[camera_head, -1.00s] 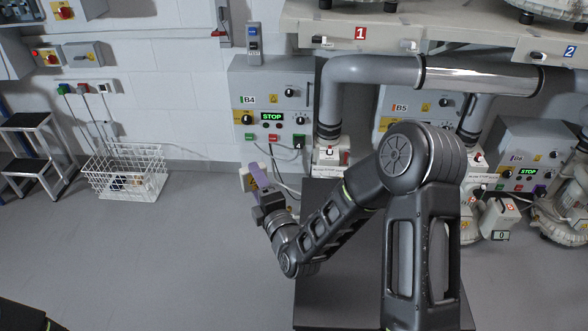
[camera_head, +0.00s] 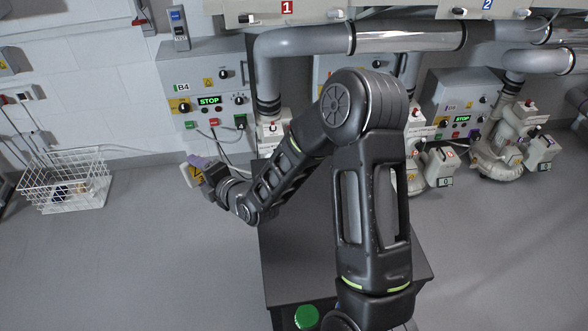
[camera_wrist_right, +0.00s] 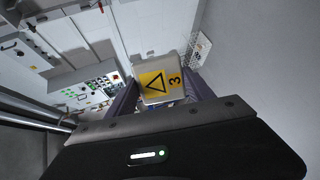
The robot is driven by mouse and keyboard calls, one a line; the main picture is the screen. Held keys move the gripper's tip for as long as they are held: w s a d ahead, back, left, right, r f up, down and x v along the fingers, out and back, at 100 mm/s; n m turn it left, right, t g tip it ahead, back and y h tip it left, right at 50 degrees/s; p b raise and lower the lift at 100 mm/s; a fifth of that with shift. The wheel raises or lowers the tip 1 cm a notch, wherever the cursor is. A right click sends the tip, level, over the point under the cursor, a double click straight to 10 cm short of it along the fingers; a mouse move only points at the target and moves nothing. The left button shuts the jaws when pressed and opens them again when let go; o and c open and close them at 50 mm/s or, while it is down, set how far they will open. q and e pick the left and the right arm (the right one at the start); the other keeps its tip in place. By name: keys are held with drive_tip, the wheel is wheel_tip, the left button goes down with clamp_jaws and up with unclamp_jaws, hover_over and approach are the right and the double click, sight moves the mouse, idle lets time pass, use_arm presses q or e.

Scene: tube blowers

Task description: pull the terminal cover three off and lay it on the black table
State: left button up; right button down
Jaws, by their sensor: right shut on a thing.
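Terminal cover three (camera_wrist_right: 156,80) is a cream box with a yellow warning-triangle label marked 3. In the right wrist view it sits between the two purple fingers of my right gripper (camera_wrist_right: 162,92), which is shut on it. In the head view the right gripper (camera_head: 198,170) holds the cover (camera_head: 188,176) left of the black table (camera_head: 290,262), in front of control box B4, apart from the blowers. My right arm hides part of the table and the blower behind it. My left gripper is not in view.
Control box B4 (camera_head: 203,90) hangs on the wall behind the cover. Blowers (camera_head: 508,150) with grey pipes (camera_head: 310,42) stand at the back right. A white wire basket (camera_head: 65,178) is on the floor at left. A green round thing (camera_head: 307,317) shows at the table's front.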

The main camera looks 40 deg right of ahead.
use_arm(q)
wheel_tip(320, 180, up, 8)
drive_tip(key=p, duration=0.8)
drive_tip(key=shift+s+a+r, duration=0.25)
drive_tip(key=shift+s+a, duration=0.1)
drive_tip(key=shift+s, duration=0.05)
use_arm(e)
drive_tip(key=s+d+r+g+h, duration=0.1)
drive_tip(key=s+d+r+g, duration=0.1)
drive_tip(key=s+d+g, duration=0.5)
drive_tip(key=s+d+r+n+g+h, duration=0.1)
drive_tip(key=s+d+r+g, duration=0.2)
drive_tip(key=s+d+g, duration=0.4)
drive_tip(key=s+d, duration=0.1)
drive_tip(key=s, duration=0.4)
drive_tip(key=shift+s+r+n, duration=0.2)
drive_tip(key=shift+s+n, duration=0.1)
drive_tip(key=shift+s, duration=0.05)
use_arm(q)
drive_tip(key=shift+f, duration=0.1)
use_arm(e)
drive_tip(key=shift+f, duration=0.15)
use_arm(q)
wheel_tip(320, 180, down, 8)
drive_tip(key=b, duration=0.8)
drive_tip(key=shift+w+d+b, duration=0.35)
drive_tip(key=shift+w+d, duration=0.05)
use_arm(e)
wheel_tip(320, 180, down, 11)
drive_tip(key=shift+f, duration=0.1)
